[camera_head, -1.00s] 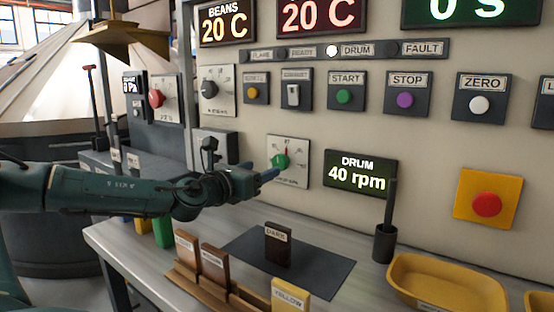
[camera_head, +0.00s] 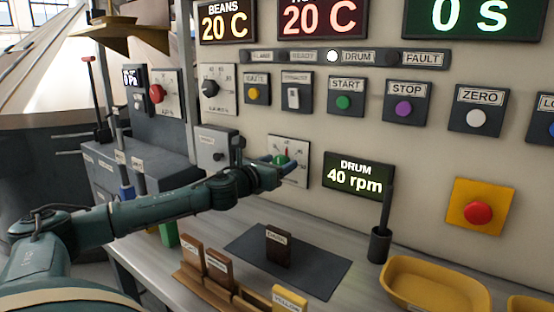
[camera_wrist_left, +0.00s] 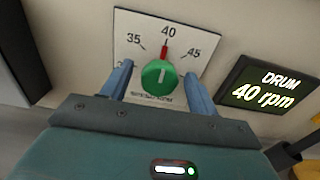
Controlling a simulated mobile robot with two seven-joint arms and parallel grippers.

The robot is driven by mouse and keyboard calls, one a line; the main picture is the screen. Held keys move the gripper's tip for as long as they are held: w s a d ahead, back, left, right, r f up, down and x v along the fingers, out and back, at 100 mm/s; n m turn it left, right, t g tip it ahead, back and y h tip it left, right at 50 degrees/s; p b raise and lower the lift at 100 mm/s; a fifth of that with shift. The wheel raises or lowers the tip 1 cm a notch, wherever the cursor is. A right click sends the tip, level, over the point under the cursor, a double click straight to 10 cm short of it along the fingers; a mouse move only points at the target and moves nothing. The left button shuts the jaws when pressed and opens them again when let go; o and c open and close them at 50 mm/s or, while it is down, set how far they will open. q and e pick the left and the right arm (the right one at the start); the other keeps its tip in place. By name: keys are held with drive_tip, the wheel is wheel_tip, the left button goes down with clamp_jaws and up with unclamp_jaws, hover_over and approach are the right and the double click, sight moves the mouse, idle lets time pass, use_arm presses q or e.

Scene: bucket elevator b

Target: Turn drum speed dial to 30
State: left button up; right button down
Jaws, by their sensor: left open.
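The drum speed dial (camera_wrist_left: 159,77) is a green knob on a white scale plate (camera_head: 290,148). In the left wrist view its red pointer is at 40, with 35 and 45 marked on either side. The drum display (camera_head: 358,177) reads 40 rpm, and it also shows in the left wrist view (camera_wrist_left: 266,88). My left gripper (camera_head: 278,163) is at the dial. In the left wrist view its two blue fingers (camera_wrist_left: 158,82) are apart, one on each side of the green knob, with gaps showing. My right gripper is not in view.
Below the dial, a bench (camera_head: 215,238) holds a dark mat (camera_head: 318,272), labelled blocks in a wooden rack and a yellow tray (camera_head: 435,285). A dark cup (camera_head: 379,245) stands near the panel. A red button (camera_head: 478,213) sits on a yellow plate at right.

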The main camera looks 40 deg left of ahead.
use_arm(q)
drive_tip(key=shift+c, duration=0.6)
drive_tip(key=c, duration=0.8)
